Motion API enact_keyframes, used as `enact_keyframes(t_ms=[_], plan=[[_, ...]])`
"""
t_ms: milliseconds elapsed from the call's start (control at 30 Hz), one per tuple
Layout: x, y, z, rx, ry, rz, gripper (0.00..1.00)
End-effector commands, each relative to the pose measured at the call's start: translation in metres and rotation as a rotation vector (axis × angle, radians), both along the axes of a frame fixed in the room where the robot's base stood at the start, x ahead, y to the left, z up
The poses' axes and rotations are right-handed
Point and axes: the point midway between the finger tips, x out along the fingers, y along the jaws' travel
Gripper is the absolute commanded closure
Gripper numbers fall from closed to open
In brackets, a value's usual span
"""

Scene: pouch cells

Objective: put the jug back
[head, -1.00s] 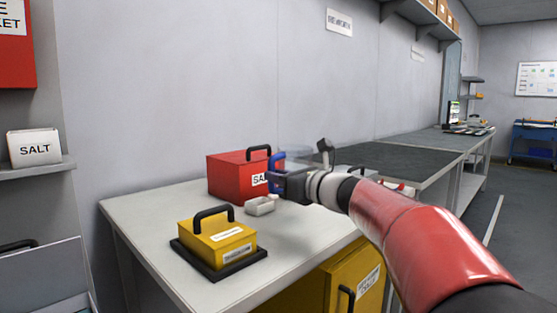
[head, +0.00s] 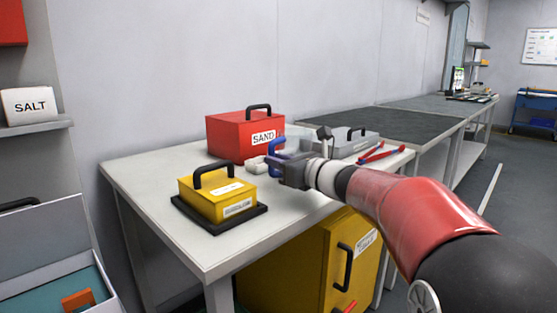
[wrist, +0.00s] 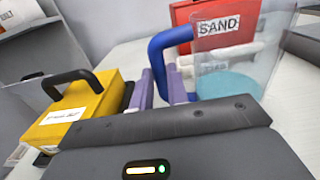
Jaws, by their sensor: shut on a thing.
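The clear jug (wrist: 235,60) has a blue handle (wrist: 158,48) and pale blue liquid in its lower part. In the head view the jug (head: 299,138) is partly hidden behind my gripper (head: 282,170). My gripper is shut on the jug by its blue handle, with both fingers (wrist: 162,90) around the handle's lower end. The jug looks roughly upright above the white table (head: 155,205). I cannot tell its exact height over the table.
A red SAND box (head: 230,135) stands behind the jug, a small white dish (head: 256,164) near it. A yellow handled box (head: 215,195) sits on a black base at left. Red tongs (head: 380,154) and a grey handled case (head: 355,140) are at right. A yellow cabinet (head: 315,265) stands below.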

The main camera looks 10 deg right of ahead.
Motion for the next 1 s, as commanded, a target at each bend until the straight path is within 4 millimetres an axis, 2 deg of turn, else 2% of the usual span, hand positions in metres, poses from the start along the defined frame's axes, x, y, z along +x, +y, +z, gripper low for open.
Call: enact_keyframes(t_ms=[33, 67, 200, 567, 667, 1000], plan=[[-0.001, 0.0, 0.001, -0.001, -0.007, 0.001, 1.0], [0.0, 0.0, -0.001, 0.0, 0.0, 0.0, 0.8], [0.0, 0.0, -0.001, 0.0, 0.0, 0.0, 0.62], [-0.002, -0.002, 0.001, 0.0, 0.0, -0.001, 0.62], [-0.013, -0.01, 0.001, -0.002, -0.001, -0.002, 0.62], [-0.071, -0.052, 0.001, -0.001, -0.001, -0.003, 0.62]])
